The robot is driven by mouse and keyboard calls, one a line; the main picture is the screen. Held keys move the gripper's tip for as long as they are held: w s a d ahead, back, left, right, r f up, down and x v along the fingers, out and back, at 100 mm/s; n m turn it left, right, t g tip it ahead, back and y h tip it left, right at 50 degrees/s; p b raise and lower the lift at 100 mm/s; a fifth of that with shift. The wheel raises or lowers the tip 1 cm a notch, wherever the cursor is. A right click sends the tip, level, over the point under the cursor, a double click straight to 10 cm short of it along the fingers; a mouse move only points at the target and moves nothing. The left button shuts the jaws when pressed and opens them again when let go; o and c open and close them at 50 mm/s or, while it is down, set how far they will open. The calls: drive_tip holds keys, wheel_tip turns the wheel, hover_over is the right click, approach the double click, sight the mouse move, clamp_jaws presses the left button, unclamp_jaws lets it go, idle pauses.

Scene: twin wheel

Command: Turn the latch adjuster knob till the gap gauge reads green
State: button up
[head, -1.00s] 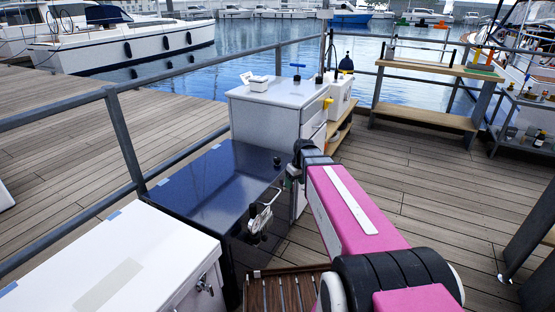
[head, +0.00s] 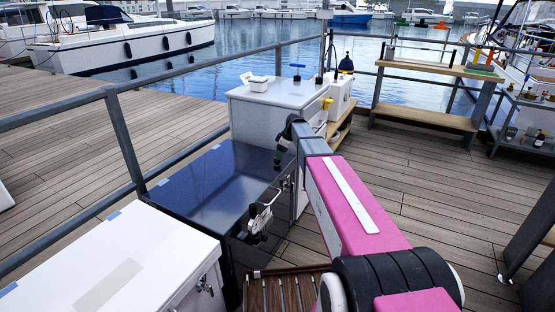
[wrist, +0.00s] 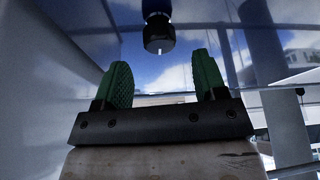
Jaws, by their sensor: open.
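A dark round knob (wrist: 158,36) with a small white mark shows at the top middle of the wrist view. It appears between and just beyond the green fingertips of my gripper (wrist: 163,78), which is open, with clear space on both sides. In the head view my gripper (head: 278,152) is small and partly hidden, over the far right corner of the dark blue glossy cabinet (head: 215,185). A pale fitting with dark parts (head: 258,222) is on the cabinet's front; I cannot tell whether it is the gap gauge. No gauge reading is legible.
A white cabinet (head: 280,93) stands behind the blue one, and a white box (head: 120,250) is at the near left. A metal railing (head: 120,135) runs along the left. A wooden-shelved bench (head: 425,119) stands farther back.

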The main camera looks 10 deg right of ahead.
sight(277, 161)
drive_tip(key=shift+x, duration=2.15)
drive_tip(key=c, duration=0.9)
